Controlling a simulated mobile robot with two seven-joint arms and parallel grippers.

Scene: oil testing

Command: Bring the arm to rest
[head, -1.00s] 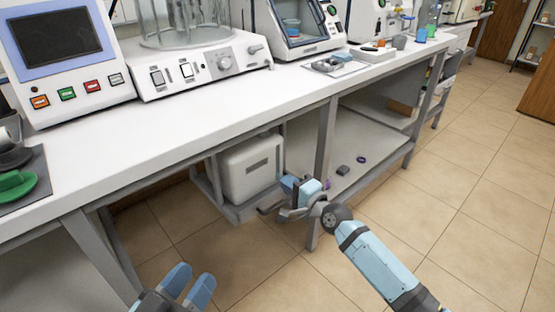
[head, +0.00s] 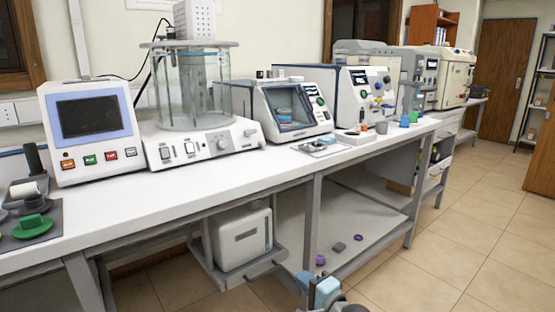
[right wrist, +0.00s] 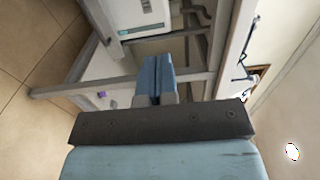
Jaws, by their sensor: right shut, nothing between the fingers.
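My right gripper (head: 316,288) shows at the bottom edge of the head view, with only its upper parts in the picture. It is in front of the bench, over the floor, clear of the worktop. In the right wrist view its two blue fingers (right wrist: 158,78) lie together with nothing between them. My left gripper is in neither current view.
The white bench (head: 150,196) carries a screen unit (head: 92,125), a glass-cylinder device (head: 190,95) and several other instruments. A white box (head: 240,238) stands beneath it. A lower shelf (head: 350,225) holds small loose items. Tiled floor (head: 450,265) is open at right.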

